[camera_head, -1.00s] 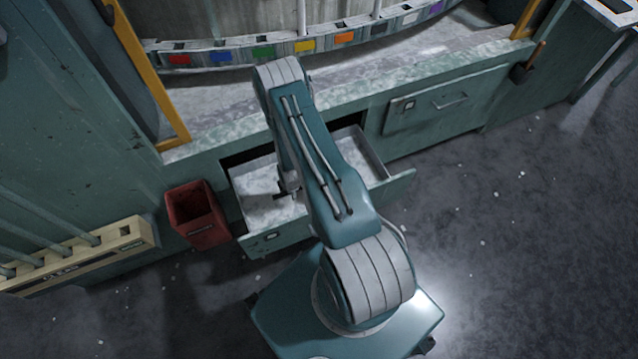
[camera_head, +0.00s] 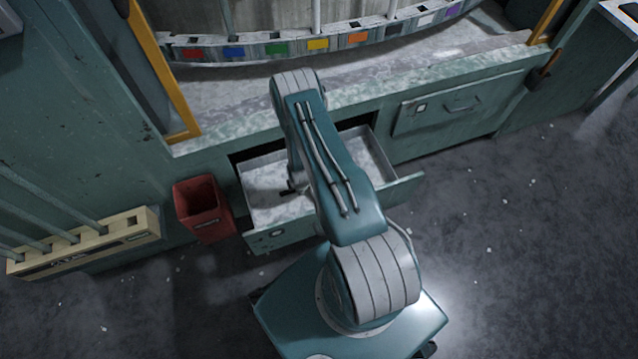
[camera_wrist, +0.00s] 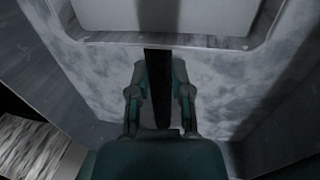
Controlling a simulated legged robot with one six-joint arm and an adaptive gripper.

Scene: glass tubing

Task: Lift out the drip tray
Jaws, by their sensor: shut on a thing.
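An open tray-like drawer with a pale, mottled floor (camera_head: 265,205) sticks out of the green cabinet, partly hidden by my arm. I take it to hold or be the drip tray. My gripper (camera_head: 288,188) is low over its left part and mostly hidden in the head view. In the wrist view, my gripper (camera_wrist: 160,82) has both fingers closed on a narrow dark strip (camera_wrist: 159,105). The strip runs up to the grey rim of a pale, round-cornered panel (camera_wrist: 165,14). How strip and panel join is unclear. Mottled surface and side walls surround the fingers.
A red bin (camera_head: 203,208) stands just left of the open drawer. A cream rack (camera_head: 85,243) with rods is further left. A closed drawer (camera_head: 455,104) is at right. The worktop (camera_head: 400,72) overhangs behind. Floor on the right is clear.

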